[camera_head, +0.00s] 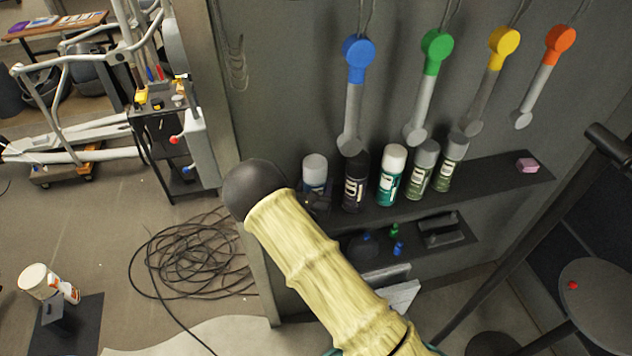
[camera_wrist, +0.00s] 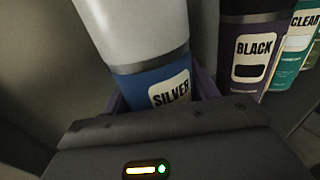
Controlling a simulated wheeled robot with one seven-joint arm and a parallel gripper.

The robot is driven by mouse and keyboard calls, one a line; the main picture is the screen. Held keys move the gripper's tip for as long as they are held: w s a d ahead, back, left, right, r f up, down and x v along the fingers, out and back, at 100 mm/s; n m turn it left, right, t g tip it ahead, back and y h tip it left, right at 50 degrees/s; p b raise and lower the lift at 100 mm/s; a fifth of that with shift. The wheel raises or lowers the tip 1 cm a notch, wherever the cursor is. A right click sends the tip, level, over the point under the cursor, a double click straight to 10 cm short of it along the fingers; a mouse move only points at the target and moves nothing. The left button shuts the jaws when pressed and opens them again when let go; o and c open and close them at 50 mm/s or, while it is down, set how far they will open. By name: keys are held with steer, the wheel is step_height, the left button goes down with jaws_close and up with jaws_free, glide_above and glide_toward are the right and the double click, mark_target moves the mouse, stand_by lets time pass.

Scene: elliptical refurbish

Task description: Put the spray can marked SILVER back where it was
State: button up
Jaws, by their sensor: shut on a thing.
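The SILVER spray can (camera_wrist: 160,75) has a blue body and a pale grey cap, with its SILVER label facing the wrist camera. My gripper (camera_wrist: 158,108) is shut around its lower body, with purple finger pads at both sides. In the head view the can (camera_head: 315,168) stands upright at the left end of the wall shelf (camera_head: 487,180), left of the BLACK can (camera_head: 354,182). My gripper (camera_head: 318,199) shows there as a dark shape at the can, partly behind my arm. The can's base is hidden, so I cannot tell whether it touches the shelf.
The BLACK can is close on the right, then a teal CLEAR can (camera_head: 390,176) and two green cans (camera_head: 422,166) (camera_head: 448,164). A pink block (camera_head: 527,165) lies at the shelf's right end. Coloured-head tools (camera_head: 354,90) hang above. A lower shelf (camera_head: 455,243) holds small items.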

steer(key=shift+f, duration=0.15)
steer(key=o, duration=1.4)
steer(key=shift+r, duration=0.25)
steer(key=shift+s+f+b, duration=0.15)
steer(key=shift+s+b, duration=0.15)
steer(key=s+b, duration=0.1)
steer(key=s, duration=0.2)
steer(key=s+a+b, duration=0.1)
steer(key=s+b, duration=0.1)
steer(key=s, duration=0.2)
steer(key=s+a+b, duration=0.1)
steer(key=s, duration=0.3)
steer(key=shift+s+a, duration=0.1)
steer(key=shift+a, duration=0.05)
